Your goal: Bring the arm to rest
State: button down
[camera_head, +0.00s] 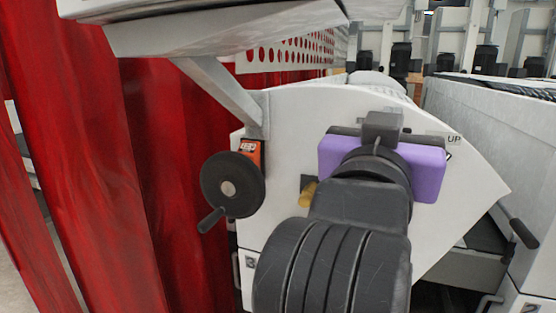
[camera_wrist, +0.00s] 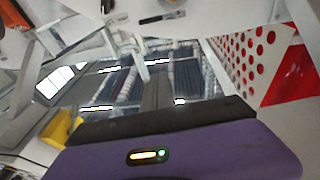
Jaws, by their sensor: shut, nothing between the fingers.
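My arm reaches from the bottom of the head view, its black links in front of a white machine panel. At its end is my gripper (camera_head: 382,127), with a purple body, close in front of the panel as far as I can judge. In the wrist view the purple body fills the bottom and the dark fingers of my gripper (camera_wrist: 154,88) stand together, shut, with nothing seen between them. Beyond them are dark rollers and shiny bars. My arm hides part of the panel.
A black handwheel (camera_head: 232,185) with a crank sticks out left of my arm, beside an orange label (camera_head: 250,151). A yellow knob (camera_head: 307,194) is close to my arm. Red curtains (camera_head: 100,150) hang at the left. A grey bracket (camera_head: 225,95) slants above; another white machine (camera_head: 490,140) stands right.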

jog(key=s+a+f+n+t+y, duration=0.1)
jog(key=a+f+n+t+y, duration=0.2)
jog(key=a+f+n+y, duration=0.25)
jog(key=s+a+f+n+t+y, duration=0.2)
jog(key=f+n+y, duration=0.3)
jog(key=f+y, duration=0.3)
jog(key=s+d+f+g, duration=0.1)
jog(key=s+d+f, duration=0.1)
jog(key=s+f, duration=0.6)
jog(key=s+d+f+g, duration=0.1)
jog(key=s+d+f, duration=0.3)
jog(key=f, duration=0.6)
jog(key=s+d+f+m+g+h, duration=0.1)
jog(key=s+d+f+m+g, duration=0.1)
jog(key=s+f, duration=0.4)
jog(key=s+d+f+m+g+h, duration=0.2)
jog(key=s+f, duration=0.4)
jog(key=s, duration=0.9)
jog(key=shift+s+d+m+g, duration=0.3)
jog(key=shift+d+m+g, duration=0.05)
jog(key=shift+d+g, duration=0.55)
jog(key=shift+f, duration=0.1)
